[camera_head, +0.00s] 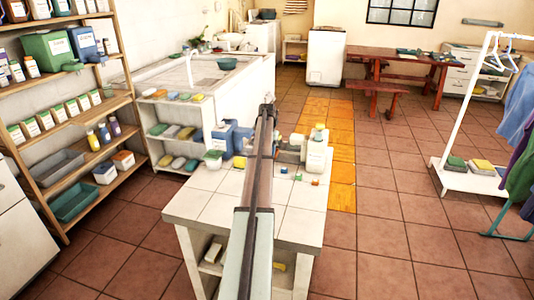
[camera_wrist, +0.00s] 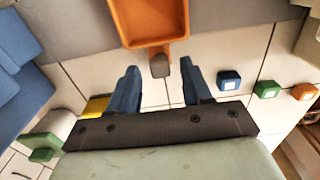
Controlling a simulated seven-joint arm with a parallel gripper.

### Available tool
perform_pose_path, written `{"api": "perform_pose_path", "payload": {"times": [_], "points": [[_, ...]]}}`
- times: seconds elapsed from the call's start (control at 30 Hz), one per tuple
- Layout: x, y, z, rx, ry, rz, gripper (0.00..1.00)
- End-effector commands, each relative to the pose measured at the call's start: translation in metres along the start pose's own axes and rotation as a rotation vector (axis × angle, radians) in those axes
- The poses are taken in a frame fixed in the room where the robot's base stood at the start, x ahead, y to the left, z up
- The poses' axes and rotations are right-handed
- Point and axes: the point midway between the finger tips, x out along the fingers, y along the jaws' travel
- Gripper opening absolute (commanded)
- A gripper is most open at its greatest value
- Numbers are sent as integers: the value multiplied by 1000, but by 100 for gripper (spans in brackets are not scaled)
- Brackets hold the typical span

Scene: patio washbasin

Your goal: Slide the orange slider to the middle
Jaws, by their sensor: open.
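An orange, shallow, open-topped piece (camera_wrist: 152,32), which I take to be the slider, is at the top centre of the wrist view. It lies against a grey strip (camera_wrist: 70,40), and its far end is cut off. A short grey tab (camera_wrist: 160,67) sticks out from its near edge. My gripper (camera_wrist: 162,70) is open, its two blue fingers spread apart. The tab shows between the fingertips; I cannot tell whether they touch it. In the head view my arm hides the gripper and most of this spot on the white tiled counter (camera_head: 195,205).
Small blue (camera_wrist: 229,80), green (camera_wrist: 266,89) and orange (camera_wrist: 304,92) blocks lie on the tiles to the right. A yellow piece (camera_wrist: 96,106) and a green-lidded tub (camera_wrist: 45,135) are on the left. White bottles (camera_head: 316,155) and blue containers (camera_head: 228,138) stand at the counter's back.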

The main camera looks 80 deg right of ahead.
Motion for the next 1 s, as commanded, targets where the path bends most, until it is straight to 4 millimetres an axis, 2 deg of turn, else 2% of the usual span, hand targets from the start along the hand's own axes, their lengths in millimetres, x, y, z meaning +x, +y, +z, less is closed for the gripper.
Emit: {"api": "perform_pose_path", "payload": {"times": [0.17,0.5,0.7,1.0], "points": [[-19,0,1,0,-2,0,49],[-85,0,1,0,-3,1,49],[-116,0,1,0,-2,0,49],[-136,0,0,0,-1,0,49]]}}
